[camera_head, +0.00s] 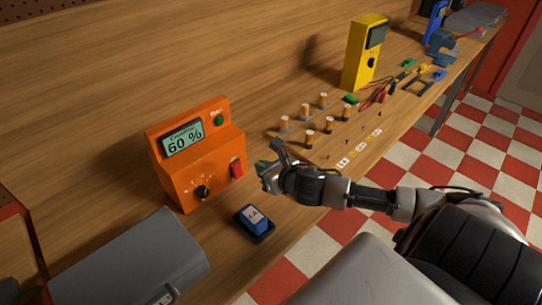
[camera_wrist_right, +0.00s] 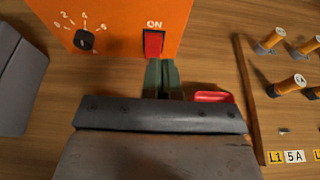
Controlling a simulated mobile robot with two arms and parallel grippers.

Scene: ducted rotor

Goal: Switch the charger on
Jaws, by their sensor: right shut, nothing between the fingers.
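The orange charger (camera_head: 178,165) stands on the wooden bench. Its screen (camera_head: 184,139) reads 60 % and a green lamp (camera_head: 219,120) sits beside the screen. A red switch (camera_head: 237,169) is on the lower right of its front. In the right wrist view the switch (camera_wrist_right: 153,43) has ON printed above it. A black knob (camera_head: 203,192) is left of the switch. My right gripper (camera_head: 268,165) is shut and empty, right of the switch in the head view. In the right wrist view its fingertips (camera_wrist_right: 161,68) point at the switch's lower edge; contact is unclear. My left gripper is out of view.
A blue block (camera_head: 253,217) in a dark holder lies in front of the charger. A grey case (camera_head: 130,262) is to the left. Several copper-coloured posts (camera_head: 309,138) stand to the right, with a yellow meter (camera_head: 363,52) behind. The bench's front edge is close by.

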